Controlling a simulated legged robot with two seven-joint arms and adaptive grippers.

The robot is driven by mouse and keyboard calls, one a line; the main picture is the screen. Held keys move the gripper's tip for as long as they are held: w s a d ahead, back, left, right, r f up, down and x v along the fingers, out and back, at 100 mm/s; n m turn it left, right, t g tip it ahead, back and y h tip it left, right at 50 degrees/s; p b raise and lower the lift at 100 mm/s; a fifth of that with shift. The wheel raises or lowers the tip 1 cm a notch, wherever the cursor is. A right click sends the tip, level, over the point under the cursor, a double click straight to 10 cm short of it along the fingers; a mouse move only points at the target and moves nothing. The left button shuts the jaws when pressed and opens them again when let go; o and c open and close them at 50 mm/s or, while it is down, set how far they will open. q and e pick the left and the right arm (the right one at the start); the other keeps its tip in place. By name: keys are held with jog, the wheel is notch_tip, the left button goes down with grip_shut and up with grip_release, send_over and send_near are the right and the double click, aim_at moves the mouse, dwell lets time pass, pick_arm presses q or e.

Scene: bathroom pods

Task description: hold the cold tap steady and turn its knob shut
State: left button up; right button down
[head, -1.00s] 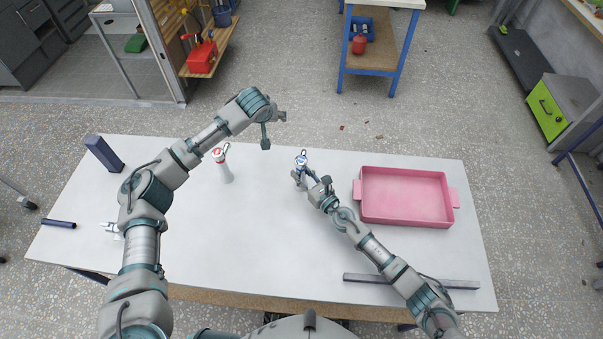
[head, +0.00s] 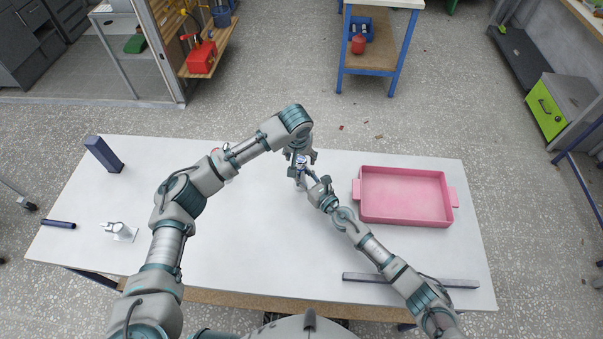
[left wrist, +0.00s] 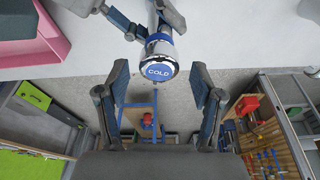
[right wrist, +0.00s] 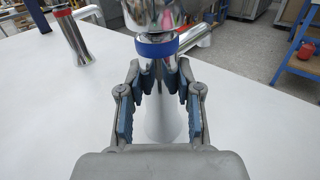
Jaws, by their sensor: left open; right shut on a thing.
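The cold tap (head: 299,182) stands upright on the white table, partly hidden by my grippers in the head view. In the left wrist view its knob (left wrist: 158,71) shows a blue cap reading COLD. The right wrist view shows its chrome body with a blue ring (right wrist: 157,49) and spout. My right gripper (right wrist: 163,82) is shut on the tap's body below the blue ring. My left gripper (head: 300,154) is above the tap, pointing down. In the left wrist view its open fingers (left wrist: 160,82) lie either side of the knob, with gaps; contact is not visible.
A pink tray (head: 452,215) lies right of the tap. A tap with a red ring (right wrist: 62,12) stands to the left, mostly hidden by my left arm in the head view. A dark bar (head: 410,281) lies near the front edge. A small white fixture (head: 119,231) sits at left.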

aim_at(302, 173)
pick_arm(q)
jog(key=shift+s+x, duration=0.15)
jog(key=shift+x, duration=0.45)
jog(key=shift+s+x, duration=0.15)
jog(key=shift+x, duration=0.4)
jog(key=shift+f, duration=0.1)
jog(key=c, duration=0.9)
jog(key=m+h, duration=0.1)
jog(key=m, duration=0.7)
jog(key=m+g+h, duration=0.1)
jog(key=m, duration=0.2)
jog(key=shift+g, duration=0.3)
jog(key=o, duration=0.9)
